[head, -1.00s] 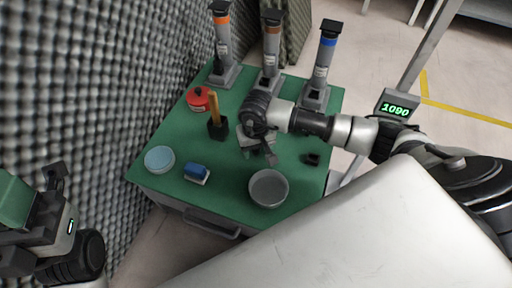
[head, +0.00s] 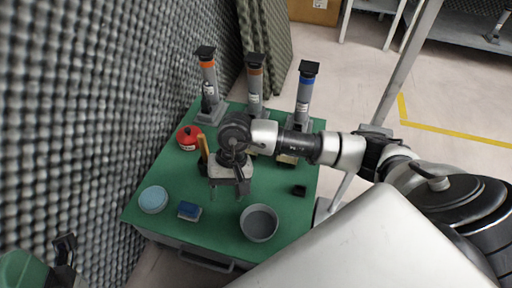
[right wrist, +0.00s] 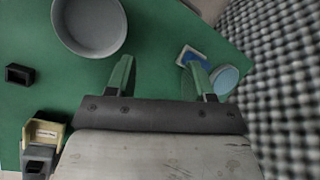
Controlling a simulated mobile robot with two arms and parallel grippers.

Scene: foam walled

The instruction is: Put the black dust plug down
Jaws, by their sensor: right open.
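A small black block-like piece with a hollow top, which looks like the black dust plug (head: 299,191), sits on the green table right of the grey bowl. It also shows in the right wrist view (right wrist: 19,74), at the left edge. My right gripper (head: 228,194) is above the table, behind and left of the bowl, fingers pointing down. Its two green-lined fingers (right wrist: 158,68) are apart with nothing between them. The plug is well apart from it. My left gripper (head: 66,245) is only partly in view at the lower left, and its jaw state is unclear.
The table (head: 160,222) also holds a grey bowl (head: 259,224), blue sponge (head: 189,210), light-blue disc (head: 153,199), red canister (head: 188,138) and three black-capped posts (head: 304,95) at the back. A beige-topped box (right wrist: 43,134) stands near the plug. Foam wall (head: 70,120) borders the left.

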